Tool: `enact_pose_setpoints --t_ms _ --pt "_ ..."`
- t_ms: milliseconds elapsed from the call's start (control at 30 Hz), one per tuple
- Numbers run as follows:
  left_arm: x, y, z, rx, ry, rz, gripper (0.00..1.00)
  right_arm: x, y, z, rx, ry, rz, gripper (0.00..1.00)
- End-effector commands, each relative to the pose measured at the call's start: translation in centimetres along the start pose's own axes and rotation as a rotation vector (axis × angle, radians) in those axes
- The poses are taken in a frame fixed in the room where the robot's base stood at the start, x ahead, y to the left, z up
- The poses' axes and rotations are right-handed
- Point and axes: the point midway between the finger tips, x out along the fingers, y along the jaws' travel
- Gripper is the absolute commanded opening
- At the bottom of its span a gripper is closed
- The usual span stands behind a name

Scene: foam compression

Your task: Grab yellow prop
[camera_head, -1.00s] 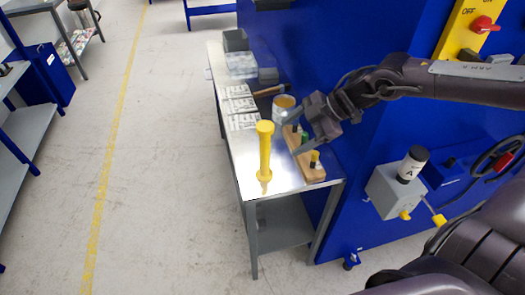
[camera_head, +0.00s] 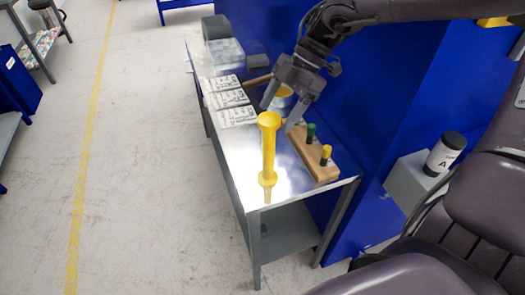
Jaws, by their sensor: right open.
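The yellow prop (camera_head: 268,152) stands upright near the front end of the metal table (camera_head: 240,160). It is a slim post with a wider round top and a flared foot. My right gripper (camera_head: 280,114) is open and empty, above the table just behind and to the right of the prop's top. Its fingers point down and look apart from the prop, though the exact gap in depth is hard to tell. My left gripper is not in view.
A wooden block (camera_head: 316,158) with green and yellow pegs lies right of the prop. Printed cards (camera_head: 226,99) lie at left. A blue wall (camera_head: 375,100) bounds the right side.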

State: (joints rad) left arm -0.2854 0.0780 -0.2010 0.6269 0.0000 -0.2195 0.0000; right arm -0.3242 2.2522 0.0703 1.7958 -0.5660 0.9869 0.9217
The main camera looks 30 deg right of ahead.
Motion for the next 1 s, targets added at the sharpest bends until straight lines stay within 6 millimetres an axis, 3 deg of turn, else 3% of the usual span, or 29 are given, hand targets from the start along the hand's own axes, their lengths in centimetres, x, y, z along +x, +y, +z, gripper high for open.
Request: enact_pose_setpoints --t_ms 300,533,800,1000 --pt "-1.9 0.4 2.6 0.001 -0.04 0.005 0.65 3.7 -0.2 -0.4 0.001 0.001 -0.005 0.72" --pt "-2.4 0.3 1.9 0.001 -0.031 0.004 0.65 6.5 -0.1 -0.4 0.0 0.002 -0.002 0.72" --pt "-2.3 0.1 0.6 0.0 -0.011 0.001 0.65 6.8 -0.1 -0.3 -0.001 0.002 0.002 0.72" --pt "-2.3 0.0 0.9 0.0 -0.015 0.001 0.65 6.8 -0.1 -0.3 -0.001 0.002 0.001 0.46"
